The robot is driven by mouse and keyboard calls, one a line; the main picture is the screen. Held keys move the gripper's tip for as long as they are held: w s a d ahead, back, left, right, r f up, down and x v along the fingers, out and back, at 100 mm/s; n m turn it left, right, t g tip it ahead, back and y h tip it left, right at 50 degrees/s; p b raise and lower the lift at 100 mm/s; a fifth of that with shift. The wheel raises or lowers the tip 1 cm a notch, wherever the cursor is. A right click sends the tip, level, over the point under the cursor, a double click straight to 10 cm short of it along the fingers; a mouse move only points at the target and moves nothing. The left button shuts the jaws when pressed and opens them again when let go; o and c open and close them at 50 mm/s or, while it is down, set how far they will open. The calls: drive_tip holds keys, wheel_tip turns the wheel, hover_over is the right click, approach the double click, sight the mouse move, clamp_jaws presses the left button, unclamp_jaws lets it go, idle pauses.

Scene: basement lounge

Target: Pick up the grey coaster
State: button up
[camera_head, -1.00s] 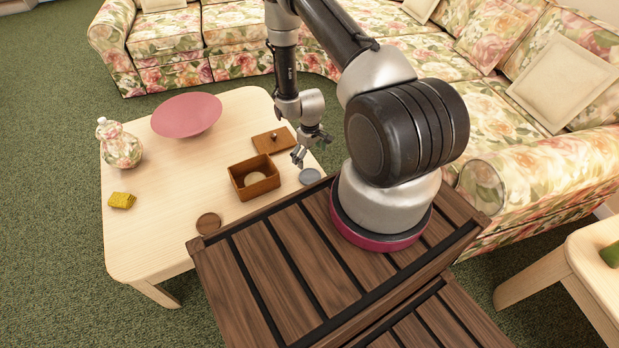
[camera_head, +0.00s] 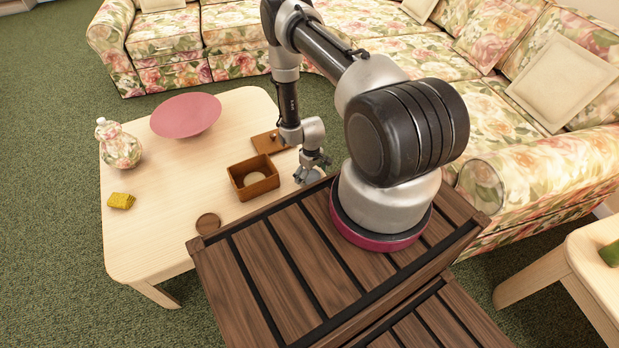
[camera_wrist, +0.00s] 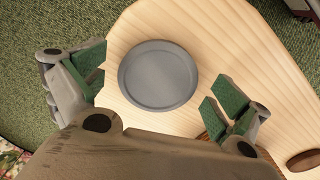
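The grey coaster (camera_wrist: 158,75) is a round disc with a raised rim, lying flat on the pale wooden table near its edge in the wrist view. My gripper (camera_wrist: 166,85) is open, its green-padded fingers spread to the left and right of the coaster, with nothing between them touching it. In the head view my gripper (camera_head: 312,172) is low at the table's right edge, over the coaster's place, and mostly hides the coaster. The height left between fingertips and coaster is hard to tell.
The pale table (camera_head: 165,215) also holds an open wooden box (camera_head: 254,178) with a round light piece inside, its lid (camera_head: 268,142), a brown coaster (camera_head: 208,223), a yellow sponge-like block (camera_head: 121,200), a floral vase (camera_head: 119,146) and a pink bowl (camera_head: 186,115).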

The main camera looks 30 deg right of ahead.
drive_tip(key=c, duration=0.7)
drive_tip(key=shift+o, duration=0.2)
